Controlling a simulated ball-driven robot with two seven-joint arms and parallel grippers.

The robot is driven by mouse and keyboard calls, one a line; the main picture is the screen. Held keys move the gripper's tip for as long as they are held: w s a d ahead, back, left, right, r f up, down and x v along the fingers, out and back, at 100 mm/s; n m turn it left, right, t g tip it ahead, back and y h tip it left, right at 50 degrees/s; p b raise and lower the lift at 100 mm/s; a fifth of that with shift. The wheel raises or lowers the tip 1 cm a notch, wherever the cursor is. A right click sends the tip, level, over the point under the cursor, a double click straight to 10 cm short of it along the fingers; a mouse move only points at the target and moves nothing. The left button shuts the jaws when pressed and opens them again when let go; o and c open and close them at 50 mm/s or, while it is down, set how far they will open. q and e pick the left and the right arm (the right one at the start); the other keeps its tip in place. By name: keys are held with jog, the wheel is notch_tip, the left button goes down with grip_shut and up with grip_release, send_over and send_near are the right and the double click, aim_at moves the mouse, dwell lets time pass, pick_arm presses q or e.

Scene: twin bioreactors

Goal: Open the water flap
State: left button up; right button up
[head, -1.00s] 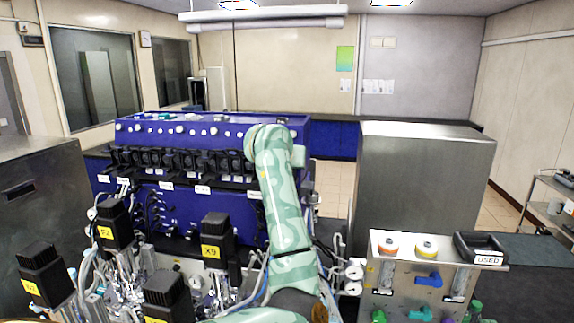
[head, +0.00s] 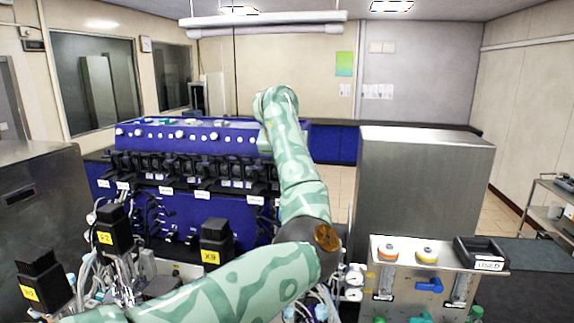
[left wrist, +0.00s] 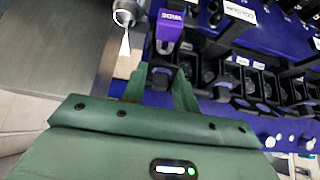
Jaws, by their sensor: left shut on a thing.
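My left arm comes in from the lower left in the head view and bends up over the right end of the blue bioreactor unit (head: 205,215). Its gripper is hidden there behind the arm. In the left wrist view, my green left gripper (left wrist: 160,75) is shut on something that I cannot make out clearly. A purple piece with a white-lettered label (left wrist: 169,27) lies just beyond its fingertips. I cannot tell whether they touch, or which part is the water flap. My right gripper is not in view.
A metal fitting with a pale cone (left wrist: 126,14) is left of the fingers in the wrist view. A row of black blocks (head: 180,165) lines the unit's front. A steel cabinet (head: 420,190) and a valve panel (head: 400,283) stand to the right. Black-topped motors (head: 113,228) crowd the lower left.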

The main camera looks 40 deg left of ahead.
pick_arm(q)
jog(key=shift+f, duration=0.1)
jog(key=o, duration=0.7)
jog(key=shift+c, duration=0.2)
jog(key=b+v, duration=0.4)
jog(key=v, duration=1.2)
